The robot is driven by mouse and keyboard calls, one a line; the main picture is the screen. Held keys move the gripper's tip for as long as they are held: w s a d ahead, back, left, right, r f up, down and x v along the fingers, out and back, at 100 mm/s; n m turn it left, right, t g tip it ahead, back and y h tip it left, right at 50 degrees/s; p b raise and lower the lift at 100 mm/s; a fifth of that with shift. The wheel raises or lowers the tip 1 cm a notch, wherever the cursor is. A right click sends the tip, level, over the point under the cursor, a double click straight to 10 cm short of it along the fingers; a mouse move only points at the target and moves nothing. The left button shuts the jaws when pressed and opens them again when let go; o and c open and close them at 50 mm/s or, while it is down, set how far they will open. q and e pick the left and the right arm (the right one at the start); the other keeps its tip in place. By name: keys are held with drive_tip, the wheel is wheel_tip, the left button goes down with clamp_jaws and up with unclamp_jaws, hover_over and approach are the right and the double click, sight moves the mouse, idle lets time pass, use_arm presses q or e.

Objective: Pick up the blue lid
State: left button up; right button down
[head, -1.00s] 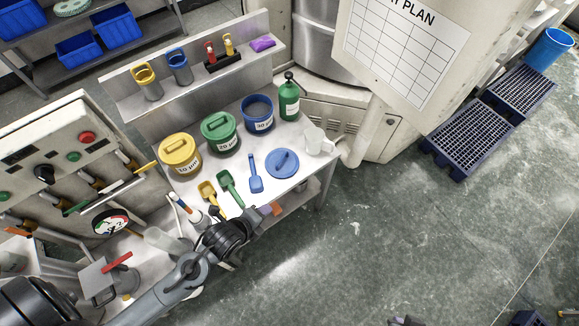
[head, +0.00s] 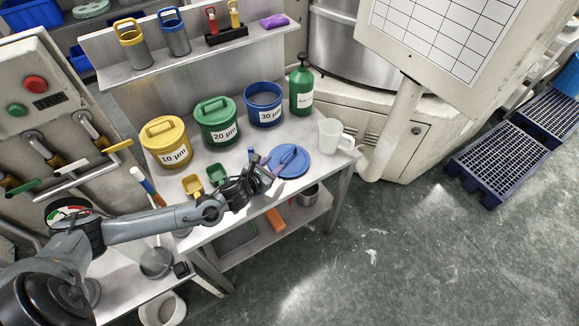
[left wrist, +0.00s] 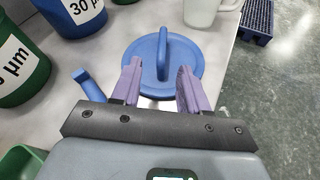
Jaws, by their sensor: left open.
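The blue lid (head: 291,163) lies flat on the metal bench, with a raised bar handle on top. In the left wrist view the lid (left wrist: 190,54) is straight ahead, its handle standing between the lines of the two fingers. My left gripper (head: 268,165) is open at the lid's near-left edge, its purple fingers (left wrist: 158,78) apart and overlapping the lid's near part in the picture. I cannot tell whether they touch it. Nothing is between the fingers but the lid's handle beyond. My right gripper is not in view.
A blue 30 µm tub (head: 265,118) without a lid stands behind. Green (head: 217,135) and yellow (head: 166,153) lidded tubs stand to its left. A white jug (head: 331,136) stands close right of the lid, with a green bottle (head: 301,84) behind. Scoops lie left of the gripper.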

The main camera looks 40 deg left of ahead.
sight(286, 155)
use_arm(q)
drive_tip(key=x, duration=0.5)
drive_tip(key=shift+w+d+b, duration=0.1)
drive_tip(key=shift+w+b, duration=0.15)
drive_tip(key=shift+b, duration=0.1)
drive_tip(key=shift+w+f, duration=0.3)
drive_tip(key=shift+w, duration=0.2)
drive_tip(key=shift+b+x, duration=0.5)
drive_tip(key=shift+x, duration=1.5)
drive_tip(key=shift+r, duration=0.1)
clamp_jaws()
